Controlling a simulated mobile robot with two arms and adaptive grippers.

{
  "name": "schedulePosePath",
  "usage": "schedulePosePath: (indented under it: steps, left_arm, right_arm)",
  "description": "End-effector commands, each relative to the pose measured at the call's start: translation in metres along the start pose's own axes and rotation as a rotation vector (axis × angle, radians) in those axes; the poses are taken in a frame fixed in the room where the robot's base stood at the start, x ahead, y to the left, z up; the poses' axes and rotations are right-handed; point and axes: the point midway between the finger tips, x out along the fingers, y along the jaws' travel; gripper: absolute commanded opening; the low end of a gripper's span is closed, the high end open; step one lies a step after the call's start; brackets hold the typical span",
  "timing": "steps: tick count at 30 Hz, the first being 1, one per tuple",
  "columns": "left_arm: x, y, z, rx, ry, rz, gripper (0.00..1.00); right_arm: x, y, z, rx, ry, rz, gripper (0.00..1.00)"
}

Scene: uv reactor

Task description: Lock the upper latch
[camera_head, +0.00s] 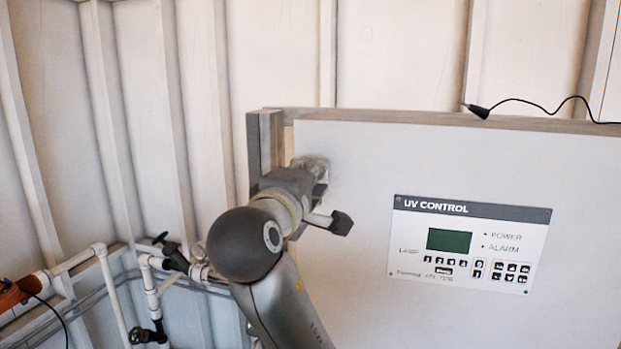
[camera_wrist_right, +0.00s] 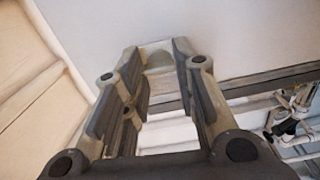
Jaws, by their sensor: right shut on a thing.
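The upper latch is a small pale grey piece at the upper left edge of the white UV control cabinet (camera_head: 360,150). In the head view my right gripper (camera_head: 313,172) is at that edge and covers most of the latch. In the right wrist view the two fingers of my right gripper (camera_wrist_right: 160,52) stand on either side of the pale latch (camera_wrist_right: 158,62), against the cabinet face, and are shut on it. The latch's exact angle is hidden. My left gripper is in neither view.
A UV control panel (camera_head: 470,243) with a green screen is on the cabinet face. A black cable (camera_head: 540,103) lies along the cabinet's top edge. White pipes with valves (camera_head: 150,290) run at the lower left, beside a ribbed wall (camera_head: 150,100).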

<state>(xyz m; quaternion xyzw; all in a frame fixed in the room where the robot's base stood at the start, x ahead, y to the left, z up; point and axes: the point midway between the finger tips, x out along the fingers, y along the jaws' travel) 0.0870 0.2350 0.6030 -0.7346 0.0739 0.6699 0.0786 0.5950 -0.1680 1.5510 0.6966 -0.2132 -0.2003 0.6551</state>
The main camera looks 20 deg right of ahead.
Motion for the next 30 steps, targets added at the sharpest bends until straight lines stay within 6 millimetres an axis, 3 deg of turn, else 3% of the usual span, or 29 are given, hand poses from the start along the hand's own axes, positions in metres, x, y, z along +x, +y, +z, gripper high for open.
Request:
schedulePosePath:
  steps: [21, 22, 27, 30]
  left_arm:
    - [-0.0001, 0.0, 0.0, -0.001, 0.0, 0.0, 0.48]
    - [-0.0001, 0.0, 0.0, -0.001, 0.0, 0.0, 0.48]
    - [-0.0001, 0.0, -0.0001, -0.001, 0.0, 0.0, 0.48]
    - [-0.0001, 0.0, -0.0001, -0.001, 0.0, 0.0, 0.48]
  right_arm:
    - [0.0001, -0.0007, -0.0002, -0.079, 0.0, -0.001, 0.03]
    - [0.0001, -0.0008, -0.0002, -0.078, 0.0, -0.001, 0.28]
    - [0.0001, -0.0006, -0.0001, -0.078, 0.0, -0.001, 0.48]
    - [0.0001, -0.0005, -0.0001, -0.077, 0.0, -0.001, 0.48]
